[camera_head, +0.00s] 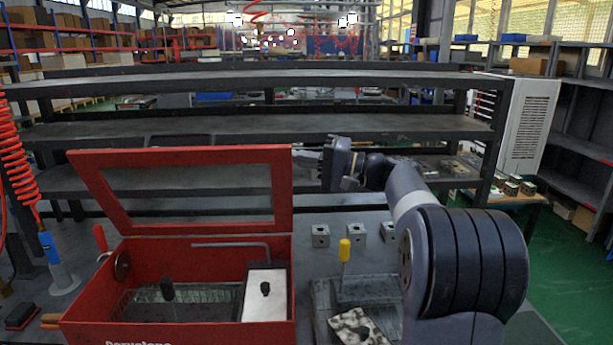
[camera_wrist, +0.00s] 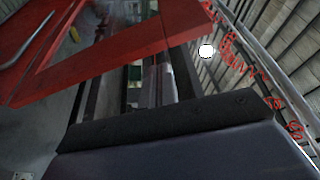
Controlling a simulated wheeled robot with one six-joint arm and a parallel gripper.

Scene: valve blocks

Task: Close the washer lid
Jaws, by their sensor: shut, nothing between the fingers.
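The washer (camera_head: 220,333) is a red open-topped box at the lower left of the head view. Its lid (camera_head: 180,157) is a red frame with a window, standing open and raised along the back of the box. Part of the lid also fills the upper left of the wrist view (camera_wrist: 110,50). My gripper (camera_head: 305,153) is shut and empty, at the height of the lid's upper right corner and close to it. I cannot tell whether it touches the lid. The fingertips are small and hard to make out in the head view.
Inside the box are a bent grey pipe (camera_head: 232,245) and a white block with a black knob (camera_head: 265,306). Metal blocks (camera_head: 320,236) and a yellow-handled tool (camera_head: 344,251) are on the bench right of it. Dark shelves (camera_head: 240,130) stand behind.

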